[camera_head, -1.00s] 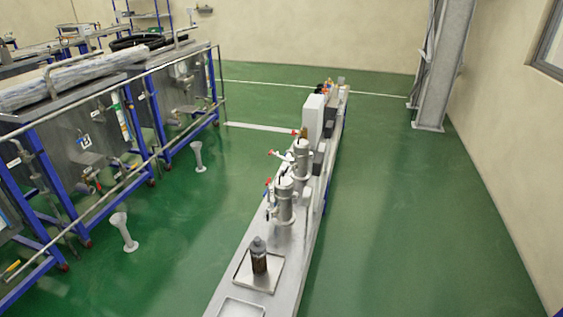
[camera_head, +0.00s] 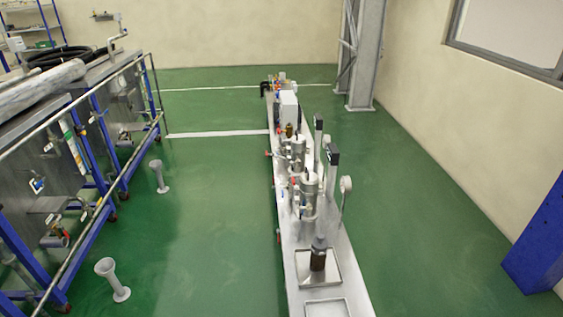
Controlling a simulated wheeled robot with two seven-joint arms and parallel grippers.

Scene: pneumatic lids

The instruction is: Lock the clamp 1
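Two upright metal cylinders with fittings stand on the long narrow bench (camera_head: 351,266). The nearer cylinder (camera_head: 308,195) and the farther cylinder (camera_head: 297,152) both have small red and blue handles on their left sides. Clamp 1 is too small to make out from here. Neither of my grippers shows in the head view.
A dark bottle (camera_head: 318,258) stands on a metal tray (camera_head: 340,278) at the bench's near end. A white box (camera_head: 288,112) stands farther back. Steel tanks in blue frames (camera_head: 103,140) line the left. Pale floor posts (camera_head: 113,280) stand between. Green floor (camera_head: 215,220) is open left of the bench.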

